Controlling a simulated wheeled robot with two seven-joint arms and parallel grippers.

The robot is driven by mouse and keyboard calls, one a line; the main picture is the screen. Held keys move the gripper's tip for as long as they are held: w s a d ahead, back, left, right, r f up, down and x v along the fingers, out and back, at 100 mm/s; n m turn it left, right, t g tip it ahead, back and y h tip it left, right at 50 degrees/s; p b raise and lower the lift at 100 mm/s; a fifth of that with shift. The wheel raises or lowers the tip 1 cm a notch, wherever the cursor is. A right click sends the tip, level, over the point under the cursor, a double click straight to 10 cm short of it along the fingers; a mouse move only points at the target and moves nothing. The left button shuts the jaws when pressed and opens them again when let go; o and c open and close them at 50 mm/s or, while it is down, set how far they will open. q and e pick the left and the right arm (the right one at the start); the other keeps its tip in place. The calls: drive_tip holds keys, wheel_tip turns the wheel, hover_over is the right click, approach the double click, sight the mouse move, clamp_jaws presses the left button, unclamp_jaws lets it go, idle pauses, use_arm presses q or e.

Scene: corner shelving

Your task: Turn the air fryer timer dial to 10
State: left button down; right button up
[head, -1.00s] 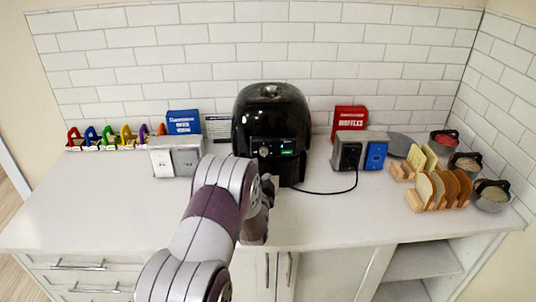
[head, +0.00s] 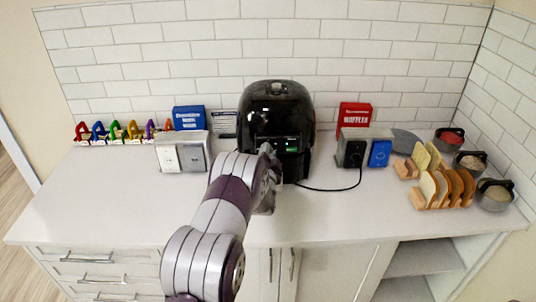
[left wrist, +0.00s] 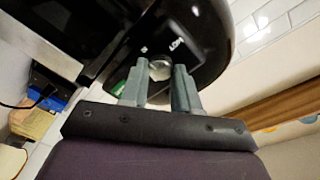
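The black air fryer (head: 277,105) stands on the counter against the tiled wall, with a lit green display (head: 291,148) on its front. In the head view my left gripper (head: 267,150) is at its front and hides the dial. In the left wrist view the round silver dial (left wrist: 159,70) sits between the two grey fingertips of my left gripper (left wrist: 160,78). The fingers are spread, one on each side of the dial; whether they touch it is unclear. The dial's setting cannot be read. My right gripper is not in view.
Outlet boxes stand left (head: 182,153) and right (head: 364,150) of the fryer. A black cord (head: 330,189) runs from the fryer to the right outlet box. Bread in a rack (head: 442,188) and bowls (head: 494,194) are at the right. The left counter front (head: 110,200) is clear.

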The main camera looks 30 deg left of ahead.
use_arm(q)
drive_tip(key=shift+f, duration=0.15)
drive_tip(key=shift+d+f+n+g+y+b, duration=0.1)
drive_tip(key=shift+n+y+b, duration=0.45)
drive_tip(key=shift+n+b, duration=3.95)
drive_tip(key=shift+f+n+g+y+b, duration=0.1)
drive_tip(key=shift+n+y+b, duration=0.5)
drive_tip(key=shift+n+b, duration=3.9)
drive_tip(key=shift+d+f+n+g+y+b, duration=0.1)
drive_tip(key=shift+n+y+b, duration=0.45)
drive_tip(key=shift+n+b, duration=3.95)
drive_tip(key=shift+r+m+b, duration=0.1)
drive_tip(key=shift+m+b, duration=0.4)
drive_tip(key=shift+b, duration=0.3)
drive_tip(key=c, duration=0.8)
unclamp_jaws()
drive_tip(key=shift+r, duration=0.1)
